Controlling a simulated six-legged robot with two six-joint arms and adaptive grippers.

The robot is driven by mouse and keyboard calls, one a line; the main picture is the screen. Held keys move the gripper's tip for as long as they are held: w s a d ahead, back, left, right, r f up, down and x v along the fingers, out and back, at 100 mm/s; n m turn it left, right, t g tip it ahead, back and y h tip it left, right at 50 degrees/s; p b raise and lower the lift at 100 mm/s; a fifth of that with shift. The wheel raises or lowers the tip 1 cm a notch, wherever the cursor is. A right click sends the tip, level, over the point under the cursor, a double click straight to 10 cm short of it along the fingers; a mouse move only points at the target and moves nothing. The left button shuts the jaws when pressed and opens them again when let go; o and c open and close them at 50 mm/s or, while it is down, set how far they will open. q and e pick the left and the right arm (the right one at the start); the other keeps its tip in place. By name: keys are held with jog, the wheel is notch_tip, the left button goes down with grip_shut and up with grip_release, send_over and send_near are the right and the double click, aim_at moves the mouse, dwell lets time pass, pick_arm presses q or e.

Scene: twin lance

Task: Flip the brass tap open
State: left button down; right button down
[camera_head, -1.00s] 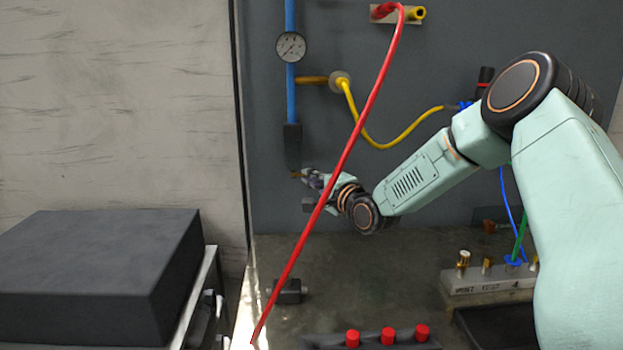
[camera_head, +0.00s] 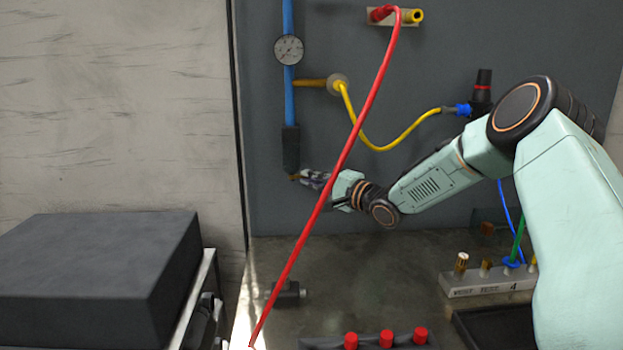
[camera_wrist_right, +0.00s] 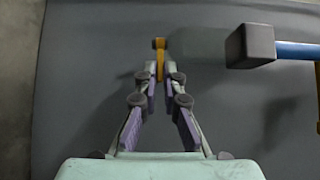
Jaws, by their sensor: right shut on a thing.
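The brass tap (camera_head: 294,177) shows as a small brass-coloured piece at the lower end of the dark block (camera_head: 290,150) under the blue pipe. In the right wrist view its brass handle (camera_wrist_right: 160,58) stands between the fingertips. My right gripper (camera_head: 303,178) reaches it from the right and is shut on it; the fingertips (camera_wrist_right: 160,78) converge around its sides. The fingers hide part of the handle, and the tap's body is hard to make out in the head view. My left gripper is not in view.
A red hose (camera_head: 345,150) hangs diagonally in front of my right wrist. A round gauge (camera_head: 289,50) and a yellow hose (camera_head: 400,140) are on the wall above. A labelled block (camera_head: 490,282) and red knobs (camera_head: 386,338) are below. A black box (camera_head: 100,280) stands at left.

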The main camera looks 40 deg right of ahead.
jog(key=shift+r+y, duration=0.1)
jog(key=shift+y, duration=0.2)
jog(key=shift+n, duration=0.3)
jog(key=c, duration=1.8)
grip_release()
jog(key=shift+w, duration=0.1)
jog(key=shift+o, duration=0.2)
jog(key=v, duration=0.7)
jog(key=shift+s, duration=0.25)
jog(key=shift+d, duration=0.1)
